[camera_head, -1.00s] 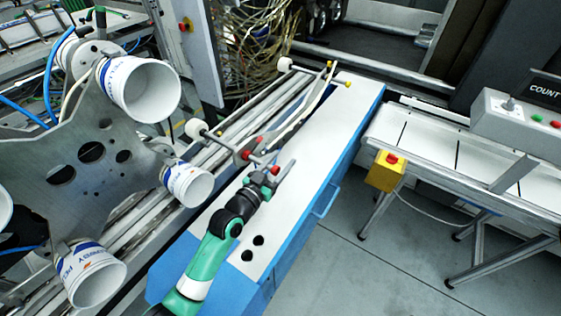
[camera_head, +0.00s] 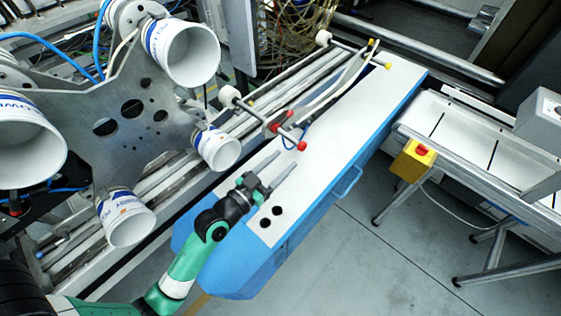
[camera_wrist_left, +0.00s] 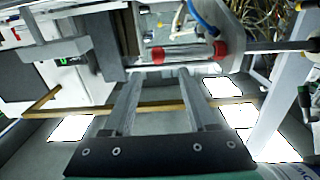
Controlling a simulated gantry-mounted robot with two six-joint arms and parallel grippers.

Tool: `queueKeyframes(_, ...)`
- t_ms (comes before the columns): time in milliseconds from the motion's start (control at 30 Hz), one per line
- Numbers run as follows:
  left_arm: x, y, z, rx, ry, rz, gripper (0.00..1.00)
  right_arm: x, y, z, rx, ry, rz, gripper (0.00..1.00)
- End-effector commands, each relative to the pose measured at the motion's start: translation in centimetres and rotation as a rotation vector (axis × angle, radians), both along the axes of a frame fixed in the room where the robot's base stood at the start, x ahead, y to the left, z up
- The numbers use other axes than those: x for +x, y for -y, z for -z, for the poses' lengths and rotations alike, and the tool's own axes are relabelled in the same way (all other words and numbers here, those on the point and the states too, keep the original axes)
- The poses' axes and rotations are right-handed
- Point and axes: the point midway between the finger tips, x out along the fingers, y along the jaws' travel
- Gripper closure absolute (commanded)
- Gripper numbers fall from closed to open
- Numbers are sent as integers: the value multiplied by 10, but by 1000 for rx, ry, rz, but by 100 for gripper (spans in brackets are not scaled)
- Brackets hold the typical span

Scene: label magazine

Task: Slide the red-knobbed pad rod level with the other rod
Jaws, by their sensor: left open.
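The red-knobbed pad rod (camera_head: 265,121) runs from a white roller pad (camera_head: 230,96) to a red end knob (camera_head: 302,146) over the white table edge. In the left wrist view, a rod with red parts at both ends (camera_wrist_left: 189,53) lies crosswise just beyond the fingertips. The other rod (camera_head: 352,51), with yellow knobs, stands farther back and ends over the table's far part. My left gripper (camera_head: 286,159) is open and empty, with its fingertips just short of the red end knob and apart from it. My right gripper is out of view.
A blue-sided table with a white top (camera_head: 340,125) lies under the rods, mostly clear. White cups (camera_head: 184,52) hang on a metal plate at the left. A yellow box with a red button (camera_head: 413,160) is on the conveyor at the right.

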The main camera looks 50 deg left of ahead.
Motion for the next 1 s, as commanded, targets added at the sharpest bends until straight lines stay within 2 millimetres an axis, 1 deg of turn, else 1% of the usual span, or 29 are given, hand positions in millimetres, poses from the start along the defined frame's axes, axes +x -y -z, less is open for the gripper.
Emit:
queueKeyframes(167, -2, 2, 1, -1, -2, 2, 43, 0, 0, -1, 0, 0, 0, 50)
queueKeyframes(300, -21, 13, 5, -2, -4, 14, 43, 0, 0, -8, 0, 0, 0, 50)
queueKeyframes(467, -16, 12, 5, 0, 1, 14, 43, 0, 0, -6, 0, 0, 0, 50)
queueKeyframes(567, -5, 10, 5, -1, 2, 15, 43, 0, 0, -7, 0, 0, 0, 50)
queueKeyframes(667, 14, 7, 4, 0, 2, 16, 43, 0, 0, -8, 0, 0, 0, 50)
queueKeyframes(800, 46, 1, 5, 1, 3, 15, 43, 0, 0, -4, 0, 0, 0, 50)
queueKeyframes(900, 67, -2, 6, 0, 1, 15, 43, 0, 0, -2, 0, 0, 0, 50)
queueKeyframes(1000, 83, -5, 6, 0, 1, 15, 43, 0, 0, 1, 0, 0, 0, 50)
